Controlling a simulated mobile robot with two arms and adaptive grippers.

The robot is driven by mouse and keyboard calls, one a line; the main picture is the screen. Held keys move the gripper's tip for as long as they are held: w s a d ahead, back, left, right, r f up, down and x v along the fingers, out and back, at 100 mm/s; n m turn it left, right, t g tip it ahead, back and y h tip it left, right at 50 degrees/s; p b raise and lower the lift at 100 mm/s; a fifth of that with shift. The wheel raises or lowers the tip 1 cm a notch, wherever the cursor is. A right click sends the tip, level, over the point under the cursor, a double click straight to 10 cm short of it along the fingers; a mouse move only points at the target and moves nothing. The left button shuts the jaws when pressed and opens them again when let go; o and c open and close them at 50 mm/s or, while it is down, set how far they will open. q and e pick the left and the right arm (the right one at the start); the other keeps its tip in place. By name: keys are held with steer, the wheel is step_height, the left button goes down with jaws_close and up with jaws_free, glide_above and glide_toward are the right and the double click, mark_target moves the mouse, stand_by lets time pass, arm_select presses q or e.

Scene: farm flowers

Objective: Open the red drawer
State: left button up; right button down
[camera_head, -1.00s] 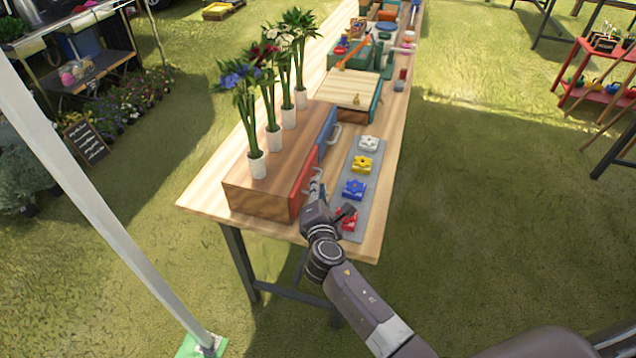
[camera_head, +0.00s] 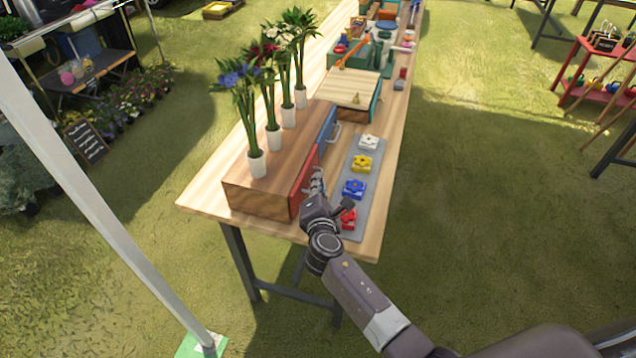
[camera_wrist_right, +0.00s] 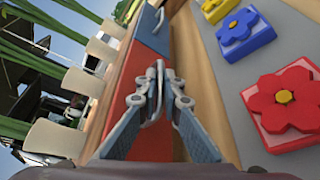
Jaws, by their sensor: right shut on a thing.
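The red drawer (camera_head: 304,183) is the near drawer front on the right side of a long wooden box (camera_head: 253,187) on the table. In the right wrist view the red drawer front (camera_wrist_right: 118,82) lies under my right gripper (camera_wrist_right: 157,88), whose fingers are closed on the drawer's metal handle (camera_wrist_right: 160,68). In the head view my right gripper (camera_head: 317,186) is at the red front, and its wrist hides part of it. I cannot see a clear gap between the drawer front and the box. My left gripper is not in view.
A blue drawer front (camera_head: 328,130) sits beyond the red one. A grey strip (camera_head: 366,190) with white, yellow, blue and red flower blocks lies right of the drawers. White vases (camera_head: 257,163) with flowers stand on the box. A pale pole (camera_head: 100,190) rises at left.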

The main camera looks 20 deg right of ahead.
steer(key=s+d, duration=0.2)
steer(key=d, duration=0.1)
steer(key=s+d+p, duration=0.1)
steer(key=s+d, duration=0.1)
steer(key=d, duration=0.1)
steer(key=s+d+p, duration=0.1)
steer(key=s+d, duration=0.2)
steer(key=d, duration=0.1)
steer(key=shift+s+d+p, duration=0.25)
steer(key=shift+d+p, duration=0.05)
steer(key=shift+d, duration=0.1)
steer(key=c, duration=2.4)
jaws_free()
